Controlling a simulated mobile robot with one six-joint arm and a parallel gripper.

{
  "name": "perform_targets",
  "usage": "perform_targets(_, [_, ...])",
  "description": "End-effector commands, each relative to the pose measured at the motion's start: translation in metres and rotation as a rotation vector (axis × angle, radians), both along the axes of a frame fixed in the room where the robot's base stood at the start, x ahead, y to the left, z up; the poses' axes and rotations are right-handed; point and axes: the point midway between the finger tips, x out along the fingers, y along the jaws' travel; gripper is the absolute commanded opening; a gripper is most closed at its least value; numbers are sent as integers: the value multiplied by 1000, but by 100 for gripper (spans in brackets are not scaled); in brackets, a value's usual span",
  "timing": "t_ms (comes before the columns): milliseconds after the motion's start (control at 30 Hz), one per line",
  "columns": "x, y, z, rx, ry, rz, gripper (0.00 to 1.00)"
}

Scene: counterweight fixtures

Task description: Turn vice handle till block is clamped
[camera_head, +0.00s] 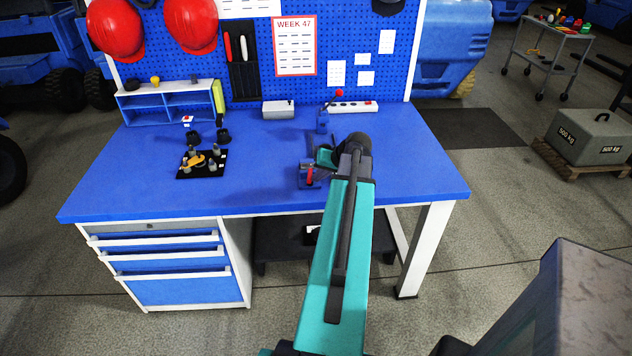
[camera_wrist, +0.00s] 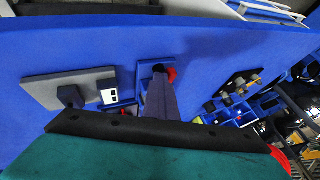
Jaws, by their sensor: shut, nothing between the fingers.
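A small blue fixture with a red part (camera_head: 310,175) stands near the front edge of the blue bench. It looks like the vice, but its handle and block cannot be made out clearly. In the wrist view its blue base (camera_wrist: 142,76) and red part (camera_wrist: 171,74) show around my fingertips. My gripper (camera_wrist: 158,70) is shut and empty, with its tips over this fixture. I cannot tell whether they touch it. My gripper and wrist hide part of the fixture in both views.
A grey plate with a dark knob (camera_wrist: 70,95) lies beside the fixture in the wrist view. A black board with several pegs (camera_head: 187,174) lies to the left in the head view. A blue stand (camera_head: 322,122) is behind. The front left of the bench (camera_head: 130,190) is clear.

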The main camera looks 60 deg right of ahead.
Motion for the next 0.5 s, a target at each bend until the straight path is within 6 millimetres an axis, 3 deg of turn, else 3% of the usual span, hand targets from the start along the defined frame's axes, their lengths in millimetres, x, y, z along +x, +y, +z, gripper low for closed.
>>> perform_targets(33, [8,14,-3,30,-7,25,0])
perform_targets(500, [-2,3,-4,23,-8,22,0])
